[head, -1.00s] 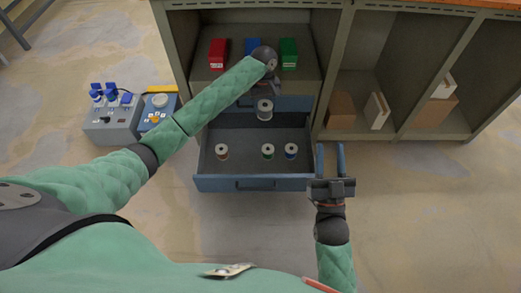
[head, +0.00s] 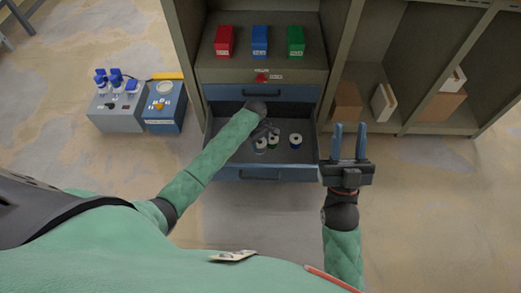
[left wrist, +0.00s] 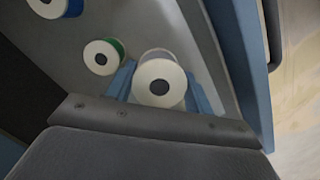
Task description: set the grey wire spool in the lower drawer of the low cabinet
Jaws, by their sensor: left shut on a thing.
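The grey wire spool (left wrist: 158,82) is between the blue fingers of my left gripper (left wrist: 160,90), which is shut on it. In the head view the spool (head: 260,146) is inside the open lower drawer (head: 264,172), left of a green spool (head: 273,142). I cannot tell whether it touches the drawer floor. My left gripper (head: 266,134) reaches down into the drawer, and my forearm hides its left part. My right gripper (head: 348,143) is empty and open, with its fingers apart, just right of the drawer.
A blue spool (head: 295,141) stands right of the green one. The upper drawer (head: 262,93) is shut above. Red (head: 224,42), blue (head: 260,41) and green (head: 295,41) boxes stand on the cabinet. Devices (head: 117,108) sit on the floor at left.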

